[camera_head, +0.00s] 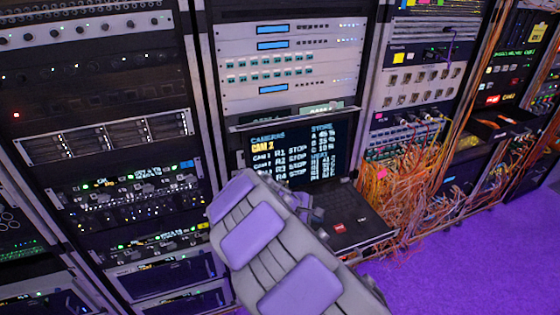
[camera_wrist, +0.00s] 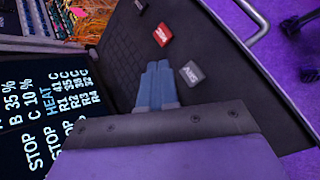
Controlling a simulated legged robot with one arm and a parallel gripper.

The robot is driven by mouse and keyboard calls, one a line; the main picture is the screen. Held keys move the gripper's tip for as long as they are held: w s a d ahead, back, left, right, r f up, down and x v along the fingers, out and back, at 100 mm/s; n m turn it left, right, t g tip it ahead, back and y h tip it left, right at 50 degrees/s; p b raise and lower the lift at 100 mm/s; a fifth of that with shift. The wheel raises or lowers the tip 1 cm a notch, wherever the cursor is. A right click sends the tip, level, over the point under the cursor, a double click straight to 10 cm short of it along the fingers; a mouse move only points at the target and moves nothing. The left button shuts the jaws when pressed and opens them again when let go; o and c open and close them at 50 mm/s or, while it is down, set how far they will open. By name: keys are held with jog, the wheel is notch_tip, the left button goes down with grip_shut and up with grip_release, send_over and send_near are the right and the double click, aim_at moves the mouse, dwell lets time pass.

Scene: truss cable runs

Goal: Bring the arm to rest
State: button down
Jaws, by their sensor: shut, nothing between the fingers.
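My arm reaches from the bottom of the head view up to a pull-out console in the middle rack. My gripper (camera_wrist: 158,68) shows in the wrist view as two blue-grey fingers, shut together with nothing between them. The fingers are over the dark keyboard tray (camera_wrist: 115,60), between the keys and a grey button (camera_wrist: 192,74). A red button (camera_wrist: 163,34) lies just beyond the fingertips; it also shows in the head view (camera_head: 338,227). Whether the fingers touch the tray I cannot tell. In the head view my arm hides part of the tray and most of the gripper.
The console screen (camera_head: 305,150) stands upright behind the tray, with camera status text. Racks of equipment stand on both sides. Loose orange cables (camera_head: 400,195) hang right of the console. The purple floor (camera_head: 470,255) is clear at the lower right.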

jog(key=s+d+r+m+g+y, duration=0.1)
jog(key=s+d+r+m, duration=0.2)
jog(key=s, duration=0.3)
jog(key=s+d+r+m+g, duration=0.2)
jog(key=s+d+r+m, duration=0.1)
jog(key=s, duration=0.3)
jog(key=s+d+r+m+g+y, duration=0.1)
jog(key=s+d+r+m, duration=0.25)
jog(key=s, duration=0.25)
jog(key=s+a+m+y, duration=0.2)
jog(key=s+a+y, duration=0.1)
jog(key=s, duration=0.8)
jog(key=s+a+m+g+y, duration=0.1)
jog(key=s+a, duration=0.4)
jog(key=s, duration=0.7)
jog(key=shift+s+a+r+m+g+y+b, duration=0.15)
jog(key=shift+s+a+m+g+y+b, duration=0.2)
jog(key=shift+m+y, duration=0.6)
